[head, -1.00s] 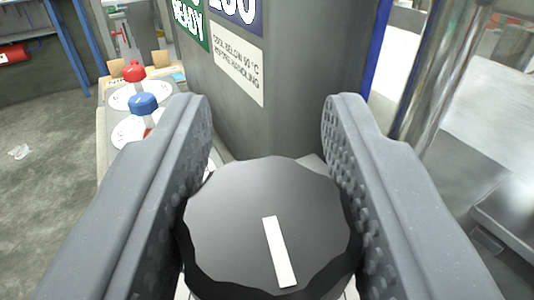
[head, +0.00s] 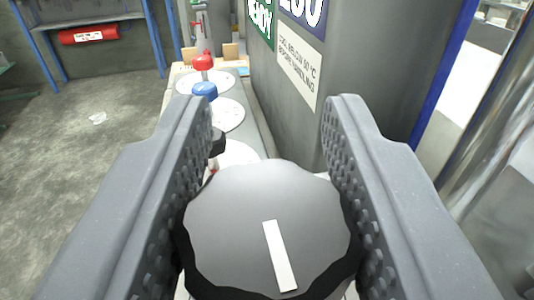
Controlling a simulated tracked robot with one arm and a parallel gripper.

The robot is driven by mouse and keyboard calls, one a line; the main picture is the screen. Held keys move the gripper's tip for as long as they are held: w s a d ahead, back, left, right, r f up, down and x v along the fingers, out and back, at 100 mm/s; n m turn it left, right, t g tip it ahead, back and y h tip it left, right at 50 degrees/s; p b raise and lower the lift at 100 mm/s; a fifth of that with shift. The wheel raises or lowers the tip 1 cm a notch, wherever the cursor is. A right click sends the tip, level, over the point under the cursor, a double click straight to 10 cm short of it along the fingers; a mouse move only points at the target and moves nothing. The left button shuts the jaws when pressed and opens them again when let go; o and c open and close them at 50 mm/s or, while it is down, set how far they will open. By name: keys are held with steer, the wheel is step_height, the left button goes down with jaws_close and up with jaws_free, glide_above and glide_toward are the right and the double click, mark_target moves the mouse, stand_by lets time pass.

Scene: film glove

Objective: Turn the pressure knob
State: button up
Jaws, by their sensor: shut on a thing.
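The pressure knob (head: 235,215) is a large black, many-sided knob with a white pointer bar on its face. It fills the lower middle of the head view. The bar runs near vertical, its top leaning a little left. My gripper (head: 268,190) is shut on the knob, one grey padded finger on each side of it. The dial under the knob is mostly hidden.
Beyond the knob are a red knob (head: 203,62), a blue knob (head: 205,90) and a small black knob (head: 217,143) on white dials along a narrow panel. A grey cylinder wall (head: 290,115) with signs stands close on the right. Open floor (head: 85,170) lies left.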

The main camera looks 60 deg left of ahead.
steer(key=shift+s+a, duration=0.15)
steer(key=shift+a, duration=0.15)
steer(key=o, duration=1)
steer(key=shift+a, duration=0.1)
steer(key=shift+c, duration=0.2)
steer(key=shift+s+d, duration=0.1)
steer(key=shift+d, duration=0.45)
steer(key=shift+b+v, duration=0.65)
steer(key=shift+v, duration=2.7)
steer(key=shift+f, duration=0.1)
